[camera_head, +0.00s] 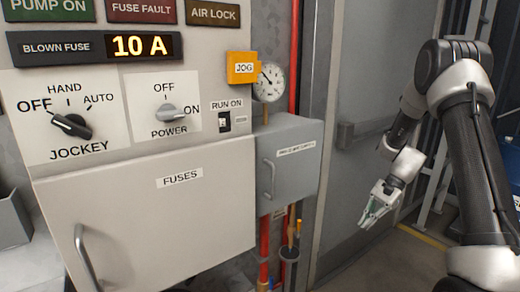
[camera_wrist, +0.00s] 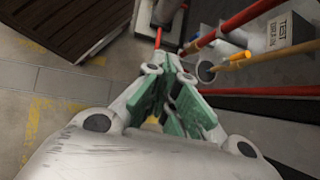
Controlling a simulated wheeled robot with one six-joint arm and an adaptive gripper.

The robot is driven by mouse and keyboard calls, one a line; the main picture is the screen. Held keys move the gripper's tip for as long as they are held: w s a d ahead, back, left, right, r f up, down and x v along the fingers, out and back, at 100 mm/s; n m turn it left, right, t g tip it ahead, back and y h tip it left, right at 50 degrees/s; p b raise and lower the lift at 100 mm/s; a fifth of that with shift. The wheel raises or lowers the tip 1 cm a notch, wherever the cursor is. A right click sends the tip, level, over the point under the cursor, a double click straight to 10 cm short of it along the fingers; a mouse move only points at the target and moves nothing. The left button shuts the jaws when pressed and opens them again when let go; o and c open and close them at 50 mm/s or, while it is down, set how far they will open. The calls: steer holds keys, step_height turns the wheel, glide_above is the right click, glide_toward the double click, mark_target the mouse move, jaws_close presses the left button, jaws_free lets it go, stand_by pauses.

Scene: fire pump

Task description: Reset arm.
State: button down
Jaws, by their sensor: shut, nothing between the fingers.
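My arm (camera_head: 472,140) stands at the right of the head view, bent with its end hanging down. My gripper (camera_head: 370,217) is in front of the grey door, to the right of the control panel, and touches nothing that I can see. In the wrist view, my gripper (camera_wrist: 172,66) shows its green-padded fingers close together at the tips, with nothing between them. It points down over the floor and pipes.
The panel holds a jockey knob (camera_head: 72,125), a power knob (camera_head: 178,112) and a closed fuses door (camera_head: 160,215). A grey box (camera_head: 290,165) and a gauge (camera_head: 268,82) are beside it. Red pipes (camera_wrist: 235,22) and a TEST DRAIN sign (camera_wrist: 290,30) lie below.

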steer(key=s+d+r+n+t+h, duration=0.1)
steer(key=s+r+n+t+h, duration=0.6)
steer(key=s+r, duration=1.8)
steer(key=s+n, duration=0.1)
steer(key=n, duration=0.3)
steer(key=shift+d+r, duration=0.15)
steer(key=shift+r, duration=0.1)
